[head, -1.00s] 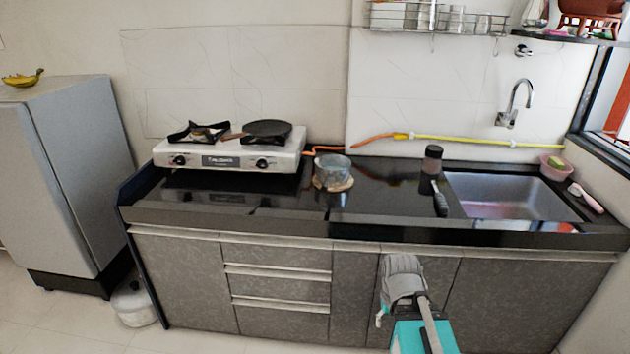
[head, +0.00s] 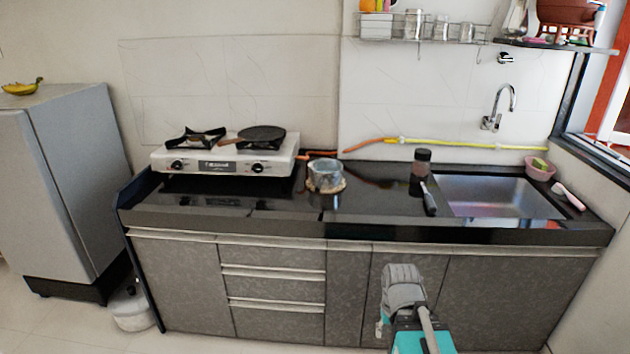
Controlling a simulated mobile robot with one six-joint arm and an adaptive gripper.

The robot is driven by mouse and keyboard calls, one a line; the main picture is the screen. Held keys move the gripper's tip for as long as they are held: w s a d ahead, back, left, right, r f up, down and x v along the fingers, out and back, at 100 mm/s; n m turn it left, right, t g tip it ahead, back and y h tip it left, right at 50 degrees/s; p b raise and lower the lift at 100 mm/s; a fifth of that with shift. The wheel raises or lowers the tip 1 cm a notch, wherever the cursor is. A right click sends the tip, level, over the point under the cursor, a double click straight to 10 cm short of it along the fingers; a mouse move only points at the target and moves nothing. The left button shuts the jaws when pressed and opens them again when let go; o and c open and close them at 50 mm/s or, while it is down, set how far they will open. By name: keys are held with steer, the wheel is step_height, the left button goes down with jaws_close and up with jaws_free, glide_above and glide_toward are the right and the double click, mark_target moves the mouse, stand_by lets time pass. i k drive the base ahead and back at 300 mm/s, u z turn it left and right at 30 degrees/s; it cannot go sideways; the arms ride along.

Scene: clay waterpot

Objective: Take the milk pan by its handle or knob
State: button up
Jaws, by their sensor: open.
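A small round pot (head: 325,176), which I take for the milk pan, stands upright on a light wooden trivet (head: 340,187) on the black counter. Its side is greyish and shiny. A short dark piece, perhaps its handle, points to the back left, but it is too small to be sure.
A white two-burner stove (head: 222,160) carries a dark flat pan (head: 260,133) with a brown handle. A dark-lidded jar (head: 421,162) and a black-handled utensil (head: 428,199) are left of the sink (head: 495,197). An orange-yellow hose (head: 440,142) runs behind.

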mark_target(323, 181)
steer(key=z, duration=0.05)
steer(key=i, duration=0.95)
